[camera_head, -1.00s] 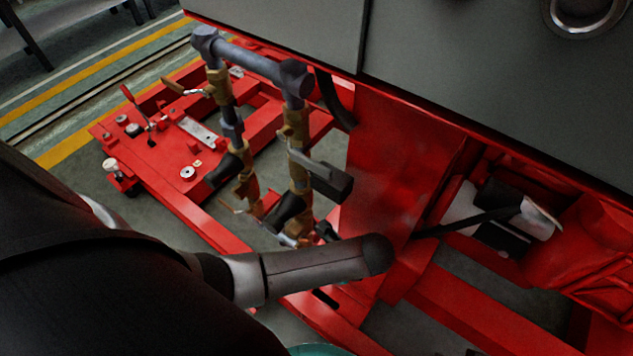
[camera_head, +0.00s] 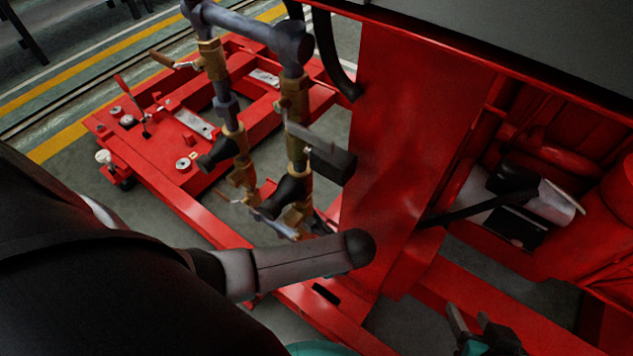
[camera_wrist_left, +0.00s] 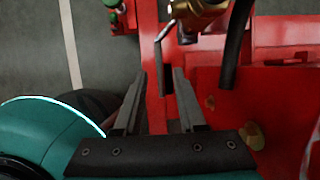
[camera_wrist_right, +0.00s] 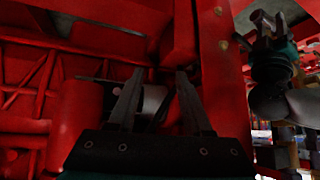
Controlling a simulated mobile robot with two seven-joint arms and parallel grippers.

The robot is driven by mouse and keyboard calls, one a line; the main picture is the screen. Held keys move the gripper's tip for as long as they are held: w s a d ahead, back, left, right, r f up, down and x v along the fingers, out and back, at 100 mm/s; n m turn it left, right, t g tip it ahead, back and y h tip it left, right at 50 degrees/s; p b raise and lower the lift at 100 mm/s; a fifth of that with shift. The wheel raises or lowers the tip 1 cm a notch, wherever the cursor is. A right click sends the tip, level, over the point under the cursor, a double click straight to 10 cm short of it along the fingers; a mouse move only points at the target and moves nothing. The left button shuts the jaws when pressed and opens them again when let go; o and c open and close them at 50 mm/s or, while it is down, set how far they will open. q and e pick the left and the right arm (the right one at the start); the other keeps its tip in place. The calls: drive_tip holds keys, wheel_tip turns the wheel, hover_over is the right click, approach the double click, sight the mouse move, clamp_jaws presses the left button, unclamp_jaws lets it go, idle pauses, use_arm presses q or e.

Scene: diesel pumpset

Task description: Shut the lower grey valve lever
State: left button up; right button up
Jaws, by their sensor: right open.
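Brass valves sit on two vertical pipes in the head view. A grey lever (camera_head: 278,228) shows low on the right pipe, partly behind my left arm. In the left wrist view, a thin bent lever (camera_wrist_left: 163,55) hangs from a brass valve (camera_wrist_left: 197,10), ahead of and between my fingertips, with no contact visible. My left gripper (camera_wrist_left: 161,75) is open and empty; its fingers are not seen in the head view. My right gripper (camera_head: 468,322) is low right in the head view. It is open and empty in the right wrist view (camera_wrist_right: 160,75), facing red framework.
Higher grey lever (camera_head: 310,136) and a black block (camera_head: 335,166) are on the right pipe. A lever with a brown handle (camera_head: 161,58) is upper left. The red upright panel (camera_head: 405,130) stands right of the pipes. Red base beams (camera_head: 330,300) run below.

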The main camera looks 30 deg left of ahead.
use_arm(q)
drive_tip(key=shift+a+f, duration=0.2)
drive_tip(key=shift+f, duration=0.25)
clamp_jaws()
idle(0.3)
idle(1.2)
